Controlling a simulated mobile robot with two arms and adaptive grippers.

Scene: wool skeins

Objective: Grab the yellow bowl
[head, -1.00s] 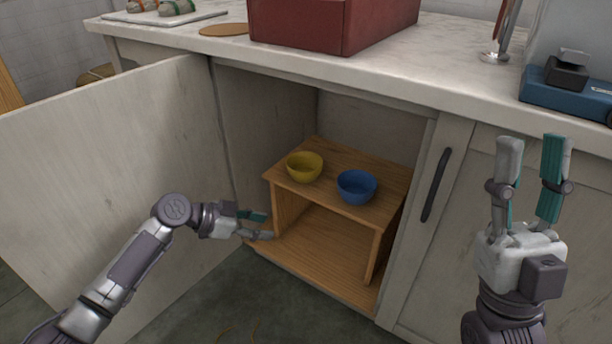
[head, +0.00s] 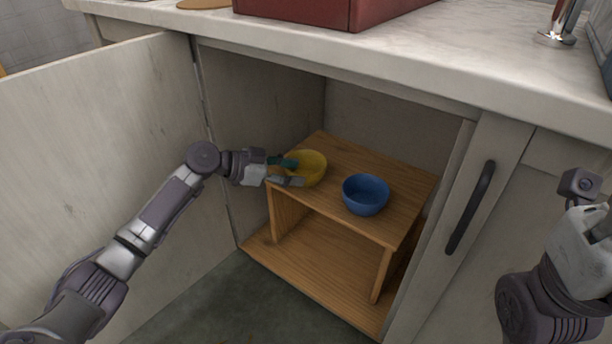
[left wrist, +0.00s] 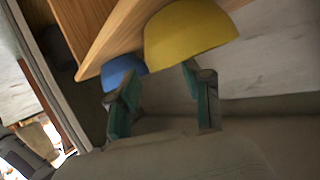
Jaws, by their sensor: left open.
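The yellow bowl (head: 309,168) stands upright on the left part of a small wooden shelf (head: 365,165) inside the open cabinet. My left gripper (head: 291,172) is open at the bowl's left side, its fingertips overlapping the bowl's edge in the head view. In the left wrist view the yellow bowl (left wrist: 190,32) is large, just beyond the open fingers (left wrist: 160,88). I cannot tell whether they touch it. My right gripper (head: 604,225) is cut off at the right edge of the head view, so its fingertips are hidden.
A blue bowl (head: 365,194) stands right of the yellow one on the same shelf; it also shows in the left wrist view (left wrist: 122,72). The open cabinet door (head: 95,150) is on the left. The marble counter (head: 440,55) overhangs the cabinet, with a red box (head: 330,8) on it.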

